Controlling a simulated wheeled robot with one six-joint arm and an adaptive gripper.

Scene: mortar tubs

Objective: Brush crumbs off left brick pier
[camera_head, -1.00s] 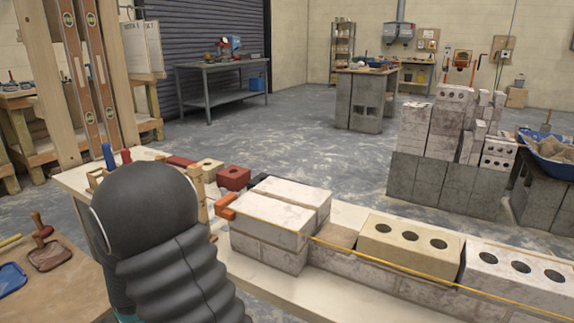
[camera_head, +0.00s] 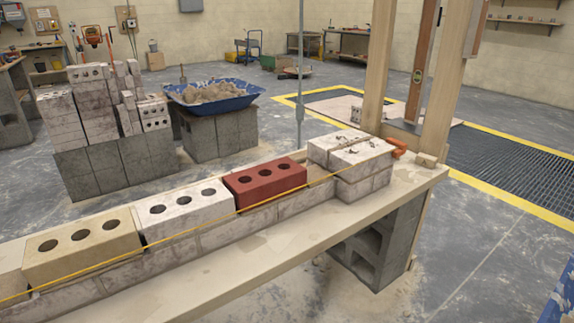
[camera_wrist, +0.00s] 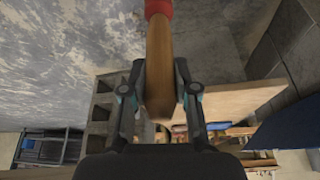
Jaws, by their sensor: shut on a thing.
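My gripper (camera_wrist: 158,92) is in the wrist view, shut on the wooden handle of a tool (camera_wrist: 158,55) with a red part at the top edge of the picture. The tool's working end is hidden or out of frame. The left brick pier is out of the head view now. The head view shows the pier at the right end of the wall (camera_head: 362,180), pale bricks with small dark bits on top. My gripper is not in the head view.
A plank (camera_head: 280,245) bears the low wall with a cream brick (camera_head: 82,262), a white brick (camera_head: 184,228) and a red brick (camera_head: 265,190). A yellow string (camera_head: 120,262) runs along it to an orange line block (camera_head: 397,144). A blue tub (camera_head: 245,103) stands behind.

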